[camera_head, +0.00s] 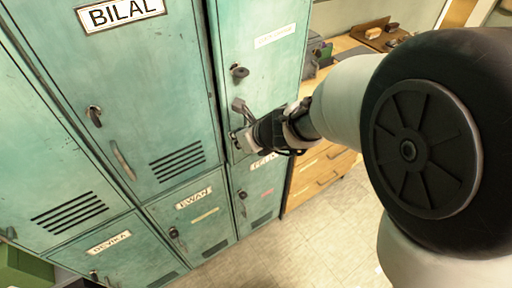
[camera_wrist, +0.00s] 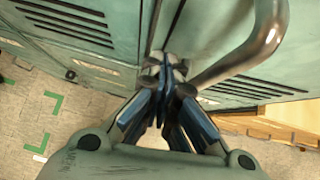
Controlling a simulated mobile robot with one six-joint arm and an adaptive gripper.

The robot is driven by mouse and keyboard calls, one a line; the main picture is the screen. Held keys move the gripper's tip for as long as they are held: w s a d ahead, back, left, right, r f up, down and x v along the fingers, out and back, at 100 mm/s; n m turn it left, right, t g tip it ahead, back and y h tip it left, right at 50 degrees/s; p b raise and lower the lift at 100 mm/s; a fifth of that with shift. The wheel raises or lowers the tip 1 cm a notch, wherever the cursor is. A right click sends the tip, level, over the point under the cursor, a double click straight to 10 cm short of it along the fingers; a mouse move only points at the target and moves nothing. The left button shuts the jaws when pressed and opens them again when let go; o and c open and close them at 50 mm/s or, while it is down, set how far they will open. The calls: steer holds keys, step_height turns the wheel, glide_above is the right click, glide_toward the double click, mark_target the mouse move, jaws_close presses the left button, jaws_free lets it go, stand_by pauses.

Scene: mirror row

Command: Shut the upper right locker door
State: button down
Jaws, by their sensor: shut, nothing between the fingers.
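The upper right locker door (camera_head: 265,75) is green, with a pale label, a dark lock knob (camera_head: 239,71) and a bar handle (camera_head: 243,108) near its left edge. It looks flush or nearly flush with its neighbour; I cannot tell whether a small gap remains along the dark seam. My gripper (camera_head: 238,141) is shut and empty, at the door's lower left, just below the handle. In the wrist view, the shut fingers (camera_wrist: 165,66) point at the seam beside the door (camera_wrist: 213,32), with the curved handle (camera_wrist: 243,62) close on their right. Contact with the door is unclear.
The BILAL locker door (camera_head: 150,85) stands left, with the EWAN door (camera_head: 195,212) below it. A wooden drawer cabinet (camera_head: 318,170) stands right of the lockers, with small items on top. The tiled floor (camera_head: 290,245) in front looks clear.

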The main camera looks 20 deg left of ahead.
mark_target(230, 131)
steer(key=a, duration=0.1)
steer(key=w+a, duration=0.1)
steer(key=a, duration=0.1)
steer(key=shift+w+r, duration=0.15)
steer(key=shift+w, duration=0.15)
steer(key=shift+a, duration=0.1)
